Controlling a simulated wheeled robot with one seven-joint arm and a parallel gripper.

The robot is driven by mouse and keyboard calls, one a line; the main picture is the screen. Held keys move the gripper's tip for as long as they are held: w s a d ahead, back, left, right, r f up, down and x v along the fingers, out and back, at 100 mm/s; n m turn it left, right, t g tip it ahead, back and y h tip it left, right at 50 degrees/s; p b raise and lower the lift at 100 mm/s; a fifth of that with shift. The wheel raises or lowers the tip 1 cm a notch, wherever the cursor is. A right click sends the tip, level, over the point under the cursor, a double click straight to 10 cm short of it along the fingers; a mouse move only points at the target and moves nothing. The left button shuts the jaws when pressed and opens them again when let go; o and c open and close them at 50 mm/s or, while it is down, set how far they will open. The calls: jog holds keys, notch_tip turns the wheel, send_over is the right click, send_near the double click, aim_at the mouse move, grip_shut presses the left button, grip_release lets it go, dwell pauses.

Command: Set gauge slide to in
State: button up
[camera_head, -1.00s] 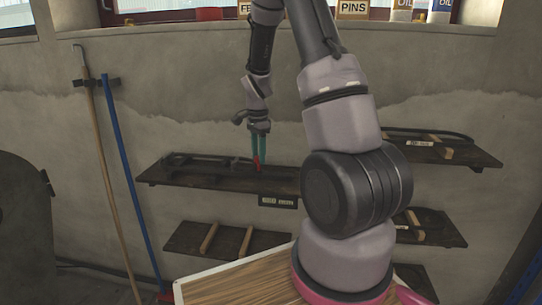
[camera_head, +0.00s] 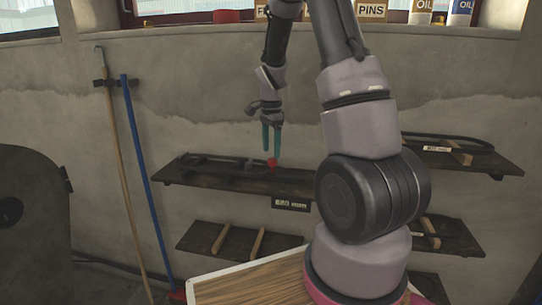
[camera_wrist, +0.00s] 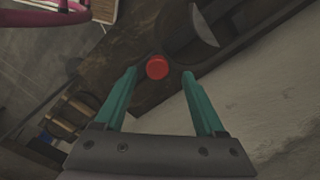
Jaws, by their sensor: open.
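A round red knob (camera_head: 272,163) shows at the dark wall shelf (camera_head: 215,178), just below my fingertips. In the wrist view the red knob (camera_wrist: 157,67) appears between the two green fingertips, slightly left of centre. I cannot tell whether the fingers are around it or still above it. My gripper (camera_head: 271,153) points down at the shelf with its fingers apart; in the wrist view my gripper (camera_wrist: 160,73) is open and holds nothing. A dark metal fixture (camera_head: 220,163) lies along the shelf left of the knob. The gauge slide's marks cannot be made out.
A small label plate (camera_head: 290,204) hangs on the shelf's front edge. A lower shelf (camera_head: 235,243) and a right shelf (camera_head: 465,155) are on the wall. A blue pole (camera_head: 147,190) and a wooden pole (camera_head: 122,175) lean at the left.

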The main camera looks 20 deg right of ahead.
notch_tip(320, 180, up, 8)
jog(key=shift+f, duration=0.25)
jog(key=s+a+r+n+t+y, duration=0.1)
jog(key=s+a+r+n+t, duration=0.15)
jog(key=s+r, duration=0.35)
jog(key=s+a+r+n+t, duration=0.1)
jog(key=s+a+r+n, duration=0.15)
jog(key=s+r, duration=0.35)
jog(key=s+a+r+n+t+y, duration=0.1)
jog(key=s+a+r+n+t, duration=0.1)
jog(key=s+r+n, duration=0.4)
jog(key=s+t, duration=0.1)
jog(key=s, duration=0.4)
jog(key=shift+s+n+t, duration=0.25)
jog(key=shift+n+t, duration=0.1)
jog(key=shift+n, duration=0.05)
